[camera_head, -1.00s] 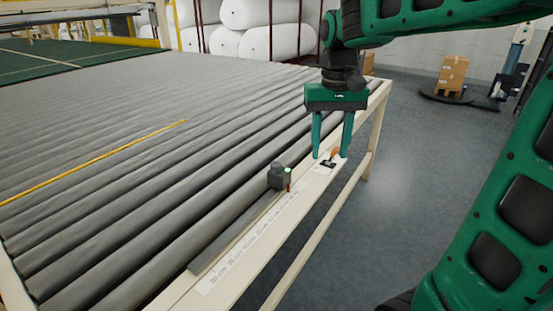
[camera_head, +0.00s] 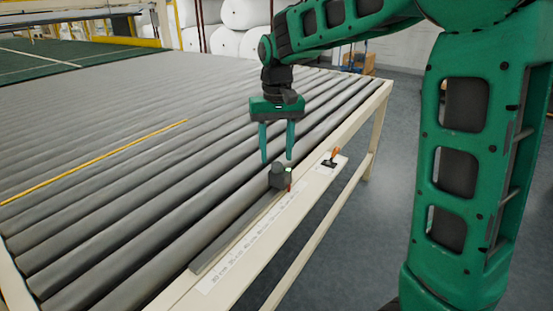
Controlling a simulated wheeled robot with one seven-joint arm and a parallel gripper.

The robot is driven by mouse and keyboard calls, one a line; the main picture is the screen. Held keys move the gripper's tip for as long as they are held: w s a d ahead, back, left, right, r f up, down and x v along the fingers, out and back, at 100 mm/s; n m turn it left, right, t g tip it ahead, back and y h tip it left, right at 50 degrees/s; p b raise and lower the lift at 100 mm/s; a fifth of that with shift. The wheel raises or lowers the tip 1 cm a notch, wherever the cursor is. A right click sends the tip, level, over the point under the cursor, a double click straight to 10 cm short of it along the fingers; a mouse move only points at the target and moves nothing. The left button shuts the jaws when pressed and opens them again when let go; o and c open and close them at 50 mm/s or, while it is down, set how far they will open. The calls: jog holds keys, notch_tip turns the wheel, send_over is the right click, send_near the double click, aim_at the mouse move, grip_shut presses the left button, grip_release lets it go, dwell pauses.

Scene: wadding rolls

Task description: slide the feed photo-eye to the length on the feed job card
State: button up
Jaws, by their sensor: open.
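The feed photo-eye (camera_head: 278,178) is a small dark grey block with a green light and a red pointer. It sits at the far end of a grey rail (camera_head: 228,238) on the conveyor's cream side frame. No feed job card can be made out.
A small black and white plate with an orange-handled lever (camera_head: 330,160) lies on the frame beyond the photo-eye. Grey rollers (camera_head: 130,190) fill the left, with a yellow strip (camera_head: 95,160) across them. White wadding rolls (camera_head: 243,42) and a carton (camera_head: 360,65) stand behind.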

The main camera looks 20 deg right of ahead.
aim_at(280, 174)
jog(key=shift+f, duration=1.25)
jog(key=shift+c, duration=0.6)
